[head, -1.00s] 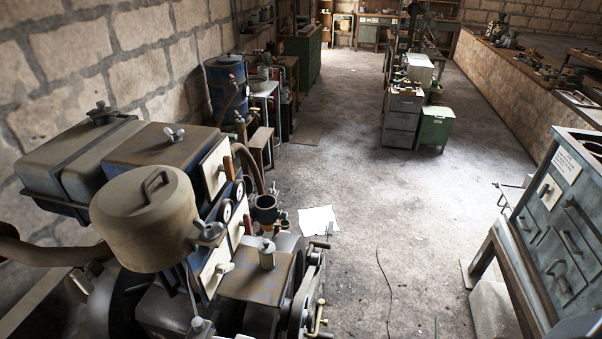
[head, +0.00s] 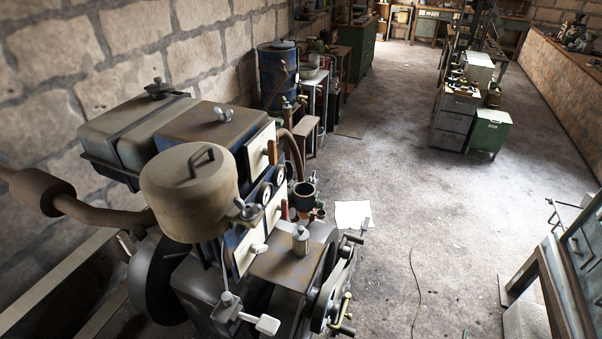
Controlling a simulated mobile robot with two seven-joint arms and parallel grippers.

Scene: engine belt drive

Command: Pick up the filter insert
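No filter insert can be made out in the head view. The engine (head: 290,265) stands at the lower left. A round beige canister (head: 190,195) with a handle on its lid (head: 194,160) sits on the engine's near side, its lid in place. Its inside is hidden. A wing nut (head: 245,209) shows at the canister's right side. Neither of my grippers is in view.
A stone wall (head: 60,50) runs behind the engine. A blue barrel (head: 277,72) and small tables stand beyond it. Cabinets (head: 458,118) stand farther back.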

